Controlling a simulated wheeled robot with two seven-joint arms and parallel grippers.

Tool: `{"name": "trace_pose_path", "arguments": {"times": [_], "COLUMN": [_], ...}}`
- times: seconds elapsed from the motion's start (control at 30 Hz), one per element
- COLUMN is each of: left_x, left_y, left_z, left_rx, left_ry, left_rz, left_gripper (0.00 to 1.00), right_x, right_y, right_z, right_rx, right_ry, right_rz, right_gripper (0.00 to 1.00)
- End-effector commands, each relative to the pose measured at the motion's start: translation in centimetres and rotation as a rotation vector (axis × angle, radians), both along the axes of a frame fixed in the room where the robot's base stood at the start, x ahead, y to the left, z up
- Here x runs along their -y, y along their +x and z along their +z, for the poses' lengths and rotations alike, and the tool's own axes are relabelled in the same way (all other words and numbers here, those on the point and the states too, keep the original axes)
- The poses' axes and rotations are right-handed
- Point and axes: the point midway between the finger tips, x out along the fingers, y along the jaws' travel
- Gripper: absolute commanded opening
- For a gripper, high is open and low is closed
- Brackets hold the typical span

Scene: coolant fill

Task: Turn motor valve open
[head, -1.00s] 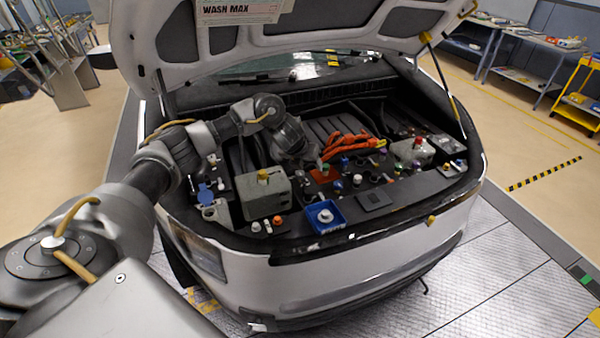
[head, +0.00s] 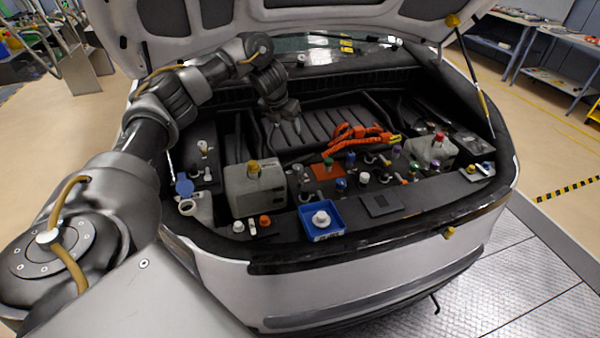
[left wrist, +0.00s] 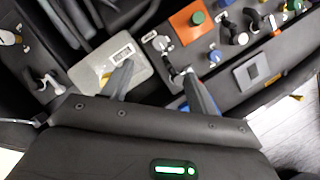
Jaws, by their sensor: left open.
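My left gripper (head: 285,125) hangs open and empty above the back-left part of the engine bay, behind the grey tank with the yellow cap (head: 256,188). In the left wrist view its two fingers (left wrist: 158,70) are spread, with nothing between them. Several small valves and coloured knobs sit right of the tank. One valve with a pale top and dark handle (left wrist: 163,43) shows just beyond the fingers in the left wrist view. An orange plate with a green knob (head: 327,168) is beside it. I cannot tell which valve is the motor valve. My right gripper is not in view.
A blue tray (head: 337,229) with a white cap stands at the front edge. Orange cables (head: 358,135) lie behind the knobs. A white reservoir with an open blue lid (head: 186,188) is at the left. The raised hood (head: 215,18) hangs overhead.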

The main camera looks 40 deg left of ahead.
Motion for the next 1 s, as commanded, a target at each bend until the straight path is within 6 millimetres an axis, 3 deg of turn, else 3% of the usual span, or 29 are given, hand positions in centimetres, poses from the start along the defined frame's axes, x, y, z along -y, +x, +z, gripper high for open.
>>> {"name": "trace_pose_path", "arguments": {"times": [0.03,0.13,0.33,0.5,0.73,0.93,1.0], "left_x": [0.2,0.2,0.3,0.3,0.3,0.1,-0.1], "left_y": [0.1,0.2,0.2,0.3,0.4,1.2,1.6], "left_z": [-2.5,-5.0,-9.7,-11.0,-11.2,-14.0,-14.7], "left_rx": [-0.001,-0.001,0.000,0.000,-0.001,-0.004,-0.006], "left_ry": [0.000,0.000,0.000,-0.001,-0.001,-0.003,-0.001], "left_rz": [-0.002,-0.003,-0.003,-0.004,-0.003,0.000,0.001], "left_gripper": [0.59,0.59,0.59,0.59,0.59,0.59,0.59], "right_x": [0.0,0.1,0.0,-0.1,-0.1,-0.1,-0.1], "right_y": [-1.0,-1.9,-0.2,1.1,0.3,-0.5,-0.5], "right_z": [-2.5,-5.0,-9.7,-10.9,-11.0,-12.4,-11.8], "right_rx": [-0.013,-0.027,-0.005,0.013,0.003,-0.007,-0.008], "right_ry": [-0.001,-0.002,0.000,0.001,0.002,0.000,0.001], "right_rz": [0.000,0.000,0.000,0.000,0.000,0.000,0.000], "right_gripper": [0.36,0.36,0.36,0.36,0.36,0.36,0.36]}}
